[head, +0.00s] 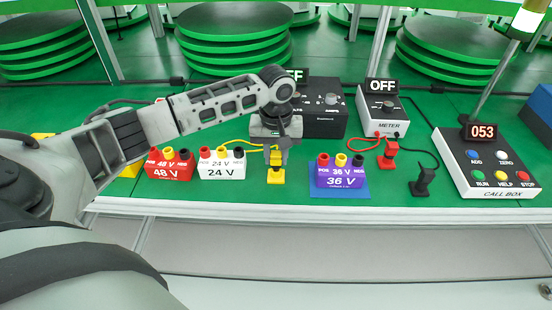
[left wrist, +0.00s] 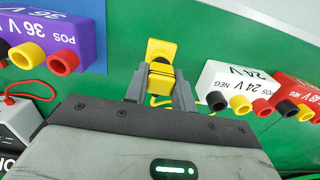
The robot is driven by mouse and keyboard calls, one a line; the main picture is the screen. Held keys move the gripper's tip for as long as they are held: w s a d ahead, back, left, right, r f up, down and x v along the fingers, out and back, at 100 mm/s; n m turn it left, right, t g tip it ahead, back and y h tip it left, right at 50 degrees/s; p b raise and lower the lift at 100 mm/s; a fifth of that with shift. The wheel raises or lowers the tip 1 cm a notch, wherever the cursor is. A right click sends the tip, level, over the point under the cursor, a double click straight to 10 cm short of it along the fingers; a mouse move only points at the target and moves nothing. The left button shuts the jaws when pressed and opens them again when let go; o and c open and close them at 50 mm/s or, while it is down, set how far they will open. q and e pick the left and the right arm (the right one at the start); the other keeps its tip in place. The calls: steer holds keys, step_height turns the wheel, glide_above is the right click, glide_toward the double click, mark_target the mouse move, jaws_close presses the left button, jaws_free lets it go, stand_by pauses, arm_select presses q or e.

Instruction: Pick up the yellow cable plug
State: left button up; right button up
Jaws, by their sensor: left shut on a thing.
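The yellow cable plug (head: 275,176) stands on the green bench near its front edge, between the white 24 V box (head: 222,168) and the purple 36 V box (head: 341,178). In the left wrist view the plug (left wrist: 161,56) lies between the finger tips, with a bit of yellow cable (left wrist: 160,101) behind it. My left gripper (head: 276,156) points down from above and is shut on the plug's upper part. It also shows in the left wrist view (left wrist: 160,86). The plug's foot looks on or very close to the bench. My right gripper is not in view.
A red 48 V box (head: 168,172) stands left of the 24 V box. A black box (head: 322,118), the meter (head: 385,108) reading OFF, a red plug (head: 389,154), a black plug (head: 423,181) and the call box (head: 485,165) stand to the right. Green discs are stacked behind.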

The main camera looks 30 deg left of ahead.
arm_select(q)
steer(key=s+d+r, duration=0.2)
steer(key=d+r, duration=0.3)
steer(key=d, duration=0.1)
steer(key=s+d+r, duration=0.2)
steer(key=d+r, duration=0.4)
steer(key=d, duration=0.1)
steer(key=shift+s+d+r+p, duration=0.15)
steer(key=shift+s+r+p, duration=0.1)
steer(key=shift+p, duration=0.1)
steer(key=shift+f, duration=0.2)
